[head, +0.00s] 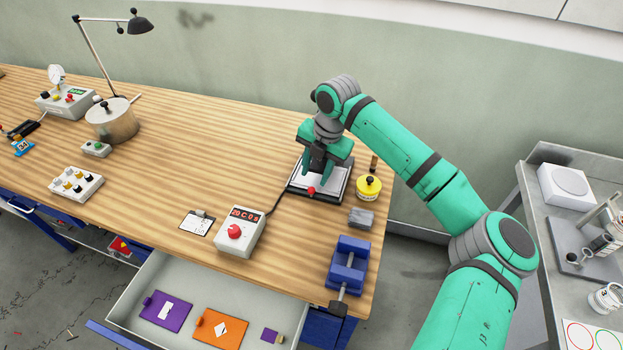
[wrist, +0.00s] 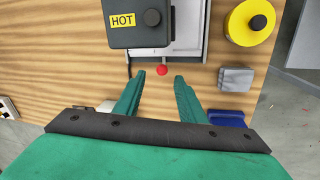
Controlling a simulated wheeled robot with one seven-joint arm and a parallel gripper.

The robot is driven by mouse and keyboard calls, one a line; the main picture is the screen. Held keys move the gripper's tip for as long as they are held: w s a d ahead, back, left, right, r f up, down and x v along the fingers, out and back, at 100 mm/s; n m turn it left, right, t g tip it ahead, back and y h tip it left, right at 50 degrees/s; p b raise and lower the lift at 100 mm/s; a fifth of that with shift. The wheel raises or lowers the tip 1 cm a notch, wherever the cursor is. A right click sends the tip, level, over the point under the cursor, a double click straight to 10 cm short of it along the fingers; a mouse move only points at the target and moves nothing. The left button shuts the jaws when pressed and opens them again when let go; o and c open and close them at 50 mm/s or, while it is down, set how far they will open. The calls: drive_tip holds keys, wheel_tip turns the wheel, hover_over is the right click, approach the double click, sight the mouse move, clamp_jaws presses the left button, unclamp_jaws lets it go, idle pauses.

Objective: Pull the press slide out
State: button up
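The press is a dark block with a yellow HOT label (wrist: 122,20) and a black knob, seen at the top of the wrist view. Its pale slide (wrist: 188,30) lies under and beside the block, on a dark-edged base. A red ball knob (wrist: 162,70) sticks out at the slide's front edge; it also shows in the head view (head: 311,190). My gripper (wrist: 160,75) is open, its two green fingers apart with the red knob between or just beyond their tips in the picture. I cannot tell the height gap. In the head view my arm hides most of the press.
A yellow tin with a black knob (head: 369,188) and a grey block (head: 361,217) stand right of the press. A control box with a red dial (head: 238,231) is to the left, a blue vise (head: 348,265) in front. An open drawer (head: 215,284) juts from the bench.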

sight(312, 189)
wheel_tip(312, 189, down, 5)
drive_tip(key=shift+s+a+r, duration=0.1)
drive_tip(key=shift+a, duration=0.05)
drive_tip(key=shift+a+f, duration=0.25)
drive_tip(key=shift+f, duration=0.6)
drive_tip(key=shift+c, duration=0.3)
clamp_jaws()
